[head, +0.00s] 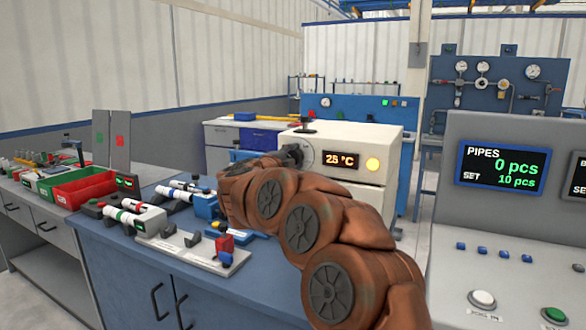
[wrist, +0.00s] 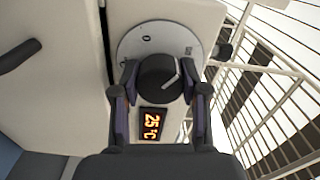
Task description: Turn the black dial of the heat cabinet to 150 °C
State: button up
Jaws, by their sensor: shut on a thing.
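The heat cabinet (head: 376,143) is a cream box on the blue bench. Its display (head: 340,160) reads 25 °C, and a round yellow lamp (head: 372,164) glows beside it. In the wrist view the black dial (wrist: 158,78) sits on a round pale plate (wrist: 135,40), with a light pointer line on its face. My gripper (wrist: 159,82) is shut on the dial, one finger on each side of it. The display also shows in the wrist view (wrist: 151,122), turned sideways. In the head view my arm hides part of the cabinet front, and the dial is mostly covered.
Left of the cabinet, white pipe pieces and a fixture (head: 178,248) lie on the blue bench (head: 110,262). Red and green bins (head: 84,190) stand farther left. A grey console with a PIPES screen (head: 503,168) stands at the right. A black handle (wrist: 18,56) juts out in the wrist view.

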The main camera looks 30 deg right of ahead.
jog(key=m+b, duration=0.4)
jog(key=shift+f+m, duration=0.35)
jog(key=shift+m, duration=0.05)
jog(key=m+b, duration=0.4)
jog(key=shift+m, duration=0.3)
jog(key=m+b, duration=0.3)
jog(key=m, duration=0.1)
jog(key=shift+r+b, duration=0.1)
jog(key=shift+b, duration=0.3)
jog(key=m+b, duration=0.3)
jog(key=m, duration=0.2)
jog(key=shift+r, duration=0.1)
jog(key=m+b, duration=0.1)
jog(key=m, duration=0.3)
jog(key=shift+r, duration=0.15)
jog(key=m, duration=0.4)
jog(key=shift+s+d, duration=0.1)
jog(key=shift+s, duration=0.05)
jog(key=m, duration=0.4)
jog(key=shift+r+m, duration=0.1)
jog(key=shift+m, duration=0.2)
jog(key=shift+m+p, duration=0.3)
jog(key=shift+m, duration=1.6)
